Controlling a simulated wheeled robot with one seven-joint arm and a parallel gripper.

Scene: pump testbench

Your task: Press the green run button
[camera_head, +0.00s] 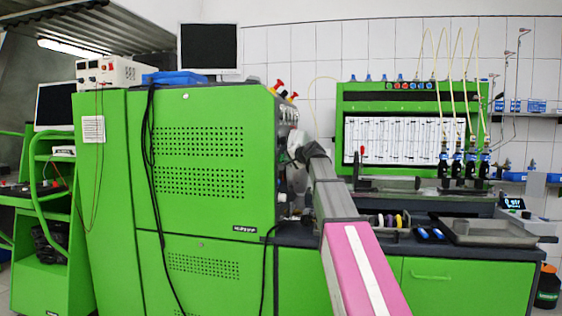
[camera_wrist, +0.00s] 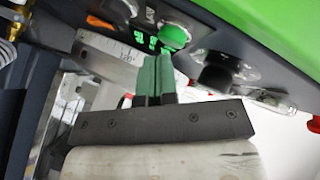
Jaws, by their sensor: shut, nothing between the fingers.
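The round green button (camera_wrist: 174,37) shows at the top of the wrist view on the machine's panel, with small lit green marks to its left. My gripper (camera_wrist: 157,58) is shut and empty, its two green-grey fingers side by side. In the picture, the fingertips are just below the green button and slightly left of it; I cannot tell whether they touch. In the head view, my arm reaches to the side panel (camera_head: 287,112) of the green cabinet (camera_head: 200,205). The button and fingertips cannot be made out there.
A dark knob (camera_wrist: 217,72) sits right of the green button, close to the fingers. An orange label (camera_wrist: 98,22) is to the left.

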